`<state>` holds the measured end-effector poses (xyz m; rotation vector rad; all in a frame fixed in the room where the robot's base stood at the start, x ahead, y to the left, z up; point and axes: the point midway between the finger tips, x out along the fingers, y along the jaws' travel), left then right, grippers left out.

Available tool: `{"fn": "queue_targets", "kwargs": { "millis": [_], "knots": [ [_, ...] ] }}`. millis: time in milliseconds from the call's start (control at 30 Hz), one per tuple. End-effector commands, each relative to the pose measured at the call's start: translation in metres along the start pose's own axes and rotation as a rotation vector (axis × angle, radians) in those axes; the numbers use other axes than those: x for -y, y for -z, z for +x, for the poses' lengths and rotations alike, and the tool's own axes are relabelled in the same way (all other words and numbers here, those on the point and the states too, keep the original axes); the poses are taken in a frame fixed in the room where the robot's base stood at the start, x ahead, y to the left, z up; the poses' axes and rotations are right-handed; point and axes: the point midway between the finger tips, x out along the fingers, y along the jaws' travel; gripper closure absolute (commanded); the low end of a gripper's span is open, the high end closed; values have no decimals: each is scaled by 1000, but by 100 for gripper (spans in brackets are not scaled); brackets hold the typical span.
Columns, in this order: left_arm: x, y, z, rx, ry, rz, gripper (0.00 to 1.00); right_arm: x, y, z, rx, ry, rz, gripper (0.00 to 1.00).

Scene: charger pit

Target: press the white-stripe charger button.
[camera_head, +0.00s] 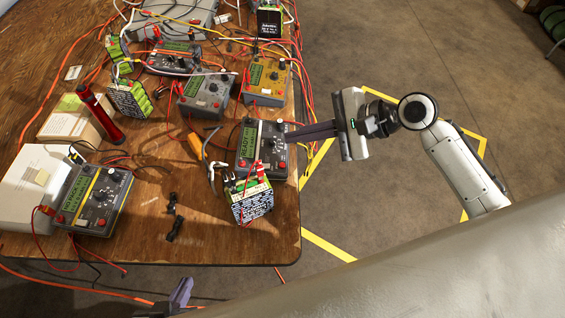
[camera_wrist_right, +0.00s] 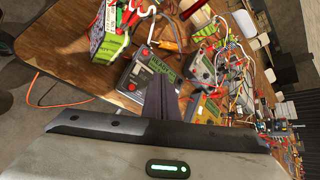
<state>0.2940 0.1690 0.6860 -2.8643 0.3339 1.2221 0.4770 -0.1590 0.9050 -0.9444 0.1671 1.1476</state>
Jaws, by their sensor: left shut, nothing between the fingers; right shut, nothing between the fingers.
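A dark charger (camera_head: 249,150) with a green display, a dial and red buttons sits near the table's right edge; a white stripe on it is too small to make out for sure. My right gripper (camera_head: 290,136) is shut and empty, its fingertips at the right side of this charger's face. The same charger (camera_wrist_right: 136,82) shows in the right wrist view, with the shut fingers (camera_wrist_right: 158,82) over its side; I cannot tell whether they touch a button. My left gripper (camera_head: 182,290) is shut and empty, low in the head view, off the table's front edge.
A yellow-striped charger (camera_head: 90,205), a grey charger (camera_head: 203,92), a yellow charger (camera_head: 265,78) and another charger (camera_head: 172,57) stand on the table. A green battery pack (camera_head: 252,203) stands just in front of the dark charger. Loose cables surround them. The floor at right is open.

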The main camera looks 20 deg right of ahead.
Motion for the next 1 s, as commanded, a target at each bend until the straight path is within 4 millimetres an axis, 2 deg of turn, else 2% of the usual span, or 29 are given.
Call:
{"fn": "queue_targets", "kwargs": {
  "millis": [67, 433, 700, 1000],
  "knots": [
    [0, 0, 0, 1, 0, 0, 100, -5, 4, 6, 1, -1, 3, 100],
    [4, -45, 45, 2, -1, 1, 100, -29, 30, 39, 0, 1, -2, 100],
    [4, -42, 43, 2, -1, 2, 100, -38, 38, 52, 0, -1, 0, 100],
    [3, -38, 42, -4, -2, 3, 100, -39, 38, 53, 0, 0, -1, 100]
  ]
}}
